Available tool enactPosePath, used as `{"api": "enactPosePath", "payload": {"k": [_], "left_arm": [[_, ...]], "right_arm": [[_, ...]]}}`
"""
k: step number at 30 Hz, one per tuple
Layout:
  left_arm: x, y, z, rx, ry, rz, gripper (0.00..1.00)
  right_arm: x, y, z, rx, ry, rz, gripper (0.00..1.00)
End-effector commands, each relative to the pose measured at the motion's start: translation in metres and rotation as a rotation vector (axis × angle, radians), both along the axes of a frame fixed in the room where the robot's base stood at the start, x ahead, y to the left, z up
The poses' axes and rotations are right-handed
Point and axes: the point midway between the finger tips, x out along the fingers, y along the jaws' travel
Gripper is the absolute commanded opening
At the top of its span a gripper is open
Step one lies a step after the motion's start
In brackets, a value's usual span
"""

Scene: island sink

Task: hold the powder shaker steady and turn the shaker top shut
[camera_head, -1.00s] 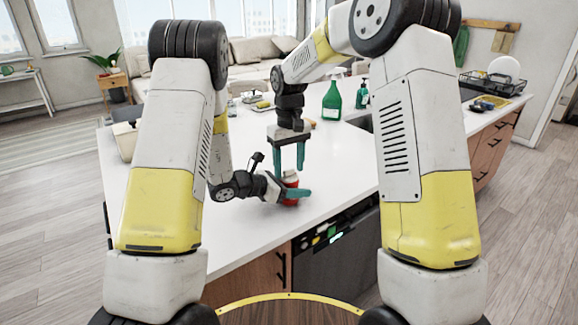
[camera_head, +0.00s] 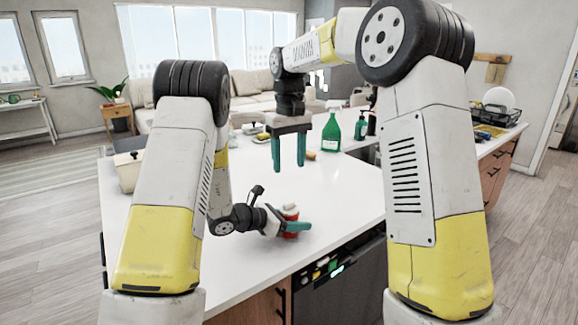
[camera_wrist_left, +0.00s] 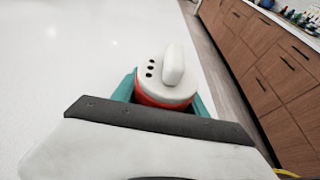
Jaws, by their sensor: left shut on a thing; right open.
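The powder shaker (camera_head: 291,231) stands upright on the white counter, near its front edge, with a red body and a white top. My left gripper (camera_head: 292,227) is shut around the body from the left. In the left wrist view, the shaker top (camera_wrist_left: 168,72) shows a raised white grip and several dark holes that are uncovered. The teal fingers flank the red body (camera_wrist_left: 152,100) below the top. My right gripper (camera_head: 289,153) points down in the air above and behind the shaker, open and empty, apart from the top.
A green spray bottle (camera_head: 331,132) and a smaller green bottle (camera_head: 361,126) stand behind, to the right. A dish rack (camera_head: 497,112) is at the far right. A beige box (camera_head: 128,170) sits at the counter's left. The counter around the shaker is clear.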

Motion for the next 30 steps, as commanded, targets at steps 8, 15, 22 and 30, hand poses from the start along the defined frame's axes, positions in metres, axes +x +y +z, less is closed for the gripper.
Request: {"api": "enactPosePath", "payload": {"k": [8, 15, 22, 30], "left_arm": [[0.000, 0.000, 0.000, 0.000, 0.000, 0.001, 0.61], [0.000, 0.000, 0.000, 0.000, 0.000, 0.000, 0.77], [-0.002, 0.005, 0.002, 0.000, -0.001, 0.002, 0.77], [-0.024, 0.044, 0.021, 0.000, -0.002, 0.006, 0.77]], "right_arm": [[0.000, 0.000, 0.000, 0.000, 0.000, 0.000, 0.55], [0.000, 0.000, 0.000, 0.000, 0.000, 0.000, 0.55], [0.000, 0.000, -0.001, 0.000, 0.000, 0.000, 0.55], [0.000, 0.000, -0.001, 0.000, 0.000, 0.000, 0.55]]}}
